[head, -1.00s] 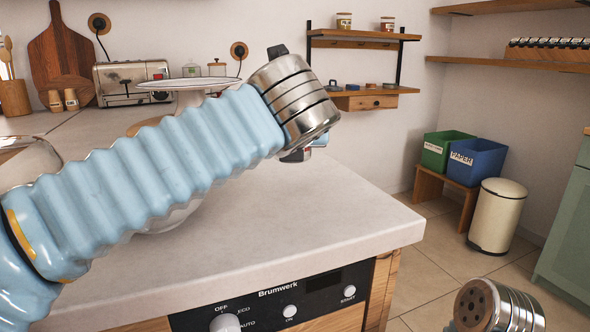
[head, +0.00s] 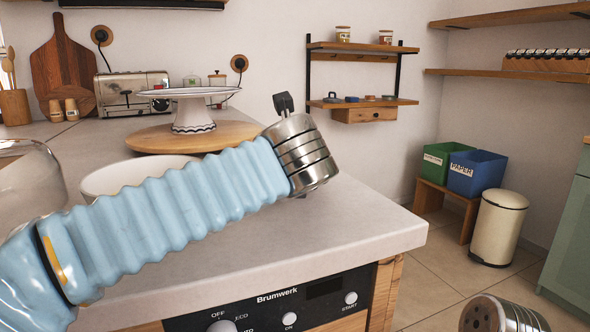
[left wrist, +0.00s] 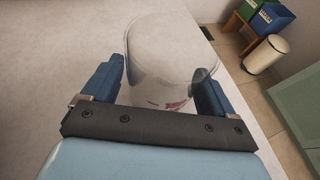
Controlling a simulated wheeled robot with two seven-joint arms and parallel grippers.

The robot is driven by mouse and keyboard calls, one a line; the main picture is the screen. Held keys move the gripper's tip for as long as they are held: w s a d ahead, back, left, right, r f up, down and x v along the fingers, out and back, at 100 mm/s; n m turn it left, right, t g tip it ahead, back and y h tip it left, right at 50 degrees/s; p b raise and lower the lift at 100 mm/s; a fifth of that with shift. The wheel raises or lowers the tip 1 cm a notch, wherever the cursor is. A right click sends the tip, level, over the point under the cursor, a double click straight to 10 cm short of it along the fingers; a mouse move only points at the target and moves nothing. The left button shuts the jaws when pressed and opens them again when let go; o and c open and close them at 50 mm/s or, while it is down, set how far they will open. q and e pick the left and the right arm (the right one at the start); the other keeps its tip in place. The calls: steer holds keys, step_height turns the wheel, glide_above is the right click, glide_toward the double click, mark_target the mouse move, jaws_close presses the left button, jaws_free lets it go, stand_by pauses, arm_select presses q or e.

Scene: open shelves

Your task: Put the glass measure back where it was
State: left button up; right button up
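The glass measure (left wrist: 168,45) shows in the left wrist view as a clear round vessel with red markings low on its side. My left gripper (left wrist: 160,72) has its two blue fingers on opposite sides of it. The glass fills the gap between them, and the fingers look closed on it. Pale countertop lies behind the glass; I cannot tell whether its base touches the counter. In the head view my blue left forearm crosses the counter, and the left fingers and the glass measure are hidden. My right gripper is out of view.
A white bowl (head: 115,178) and a clear glass vessel (head: 30,185) stand near the left forearm. A white cake stand (head: 192,115) is on a round wooden board (head: 150,140). The counter's right front (head: 350,220) is clear. A wall shelf (head: 345,103) holds small items.

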arm_select(q)
steer(key=shift+o, duration=0.2)
steer(key=shift+r, duration=0.15)
steer(key=shift+s+r, duration=0.15)
steer(key=shift+s, duration=0.1)
steer(key=p+v, duration=0.1)
steer(key=v, duration=1)
steer(key=shift+s, duration=0.25)
